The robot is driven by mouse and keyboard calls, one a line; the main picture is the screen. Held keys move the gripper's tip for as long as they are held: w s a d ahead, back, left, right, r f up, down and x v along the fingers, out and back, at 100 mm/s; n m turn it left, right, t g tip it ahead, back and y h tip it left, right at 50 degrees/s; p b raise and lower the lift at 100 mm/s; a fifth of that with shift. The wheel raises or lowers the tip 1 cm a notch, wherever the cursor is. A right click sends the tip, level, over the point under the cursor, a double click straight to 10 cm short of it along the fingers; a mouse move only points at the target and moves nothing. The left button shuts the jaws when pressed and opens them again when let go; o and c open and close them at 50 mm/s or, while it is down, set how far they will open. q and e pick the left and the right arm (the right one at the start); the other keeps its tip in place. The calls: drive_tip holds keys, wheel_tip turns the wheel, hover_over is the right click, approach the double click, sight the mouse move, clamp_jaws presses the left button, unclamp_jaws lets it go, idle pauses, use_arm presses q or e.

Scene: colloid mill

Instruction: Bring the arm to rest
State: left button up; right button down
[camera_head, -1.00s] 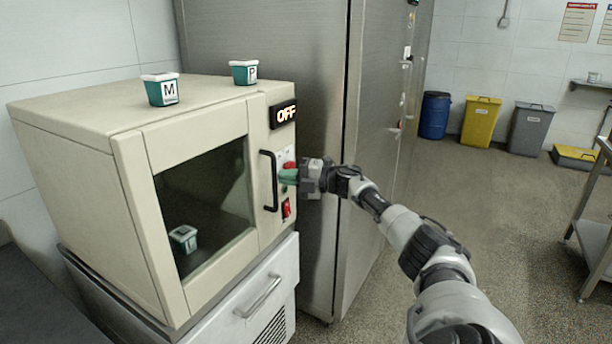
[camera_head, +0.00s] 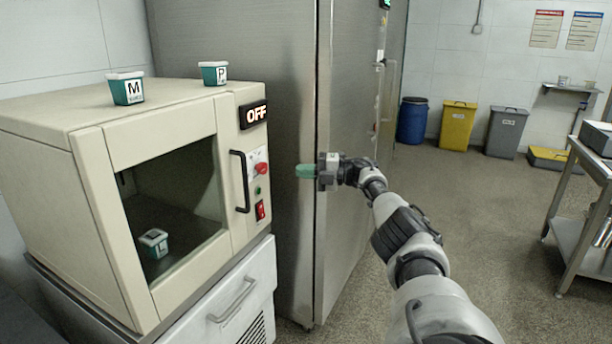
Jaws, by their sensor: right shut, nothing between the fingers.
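My right gripper (camera_head: 306,171) has green fingertips and is shut and empty. It hangs in the air in front of the steel cabinet, to the right of the cream machine's control panel and apart from it. My right arm (camera_head: 405,235) reaches in from the bottom right. The cream machine (camera_head: 88,160) has a lit display (camera_head: 254,115) reading OFF, a red knob (camera_head: 261,168), a green button (camera_head: 257,190) and a red switch (camera_head: 260,210). Its windowed door looks closed. My left gripper is out of view.
Tubs marked M (camera_head: 127,89) and P (camera_head: 214,74) stand on the machine; another tub (camera_head: 154,242) is inside. A tall steel cabinet (camera_head: 290,80) stands close behind my gripper. A steel table (camera_head: 580,225) is at right. Open floor lies between.

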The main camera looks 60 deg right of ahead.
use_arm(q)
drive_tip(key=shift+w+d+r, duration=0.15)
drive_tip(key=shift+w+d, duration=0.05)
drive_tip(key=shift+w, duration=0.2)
use_arm(e)
drive_tip(key=shift+s+d, duration=0.2)
drive_tip(key=shift+d, duration=0.05)
